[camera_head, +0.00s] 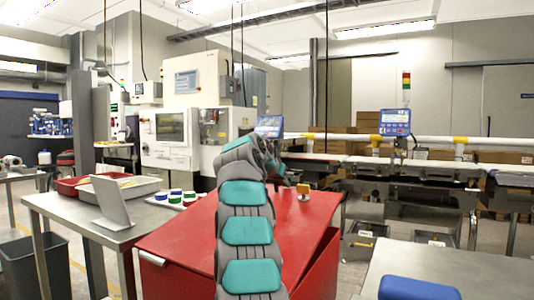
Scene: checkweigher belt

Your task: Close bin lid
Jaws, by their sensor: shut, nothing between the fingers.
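A large red bin (322,264) stands directly in front of me, with a broad red lid (185,240) on top. A small yellow-orange piece (303,189) sits near the lid's far right edge. My grey and teal arm reaches forward across the lid and hides its middle. My gripper (286,180) is at the arm's far end, shut and empty, just left of the yellow-orange piece. I cannot tell whether it touches the lid.
A steel table (80,212) on the left holds a red tray (68,186), a white tray, a tilted panel and several small jars. A dark waste bin (35,268) stands below. A conveyor (400,168) runs behind on the right. A grey table (440,268) is at near right.

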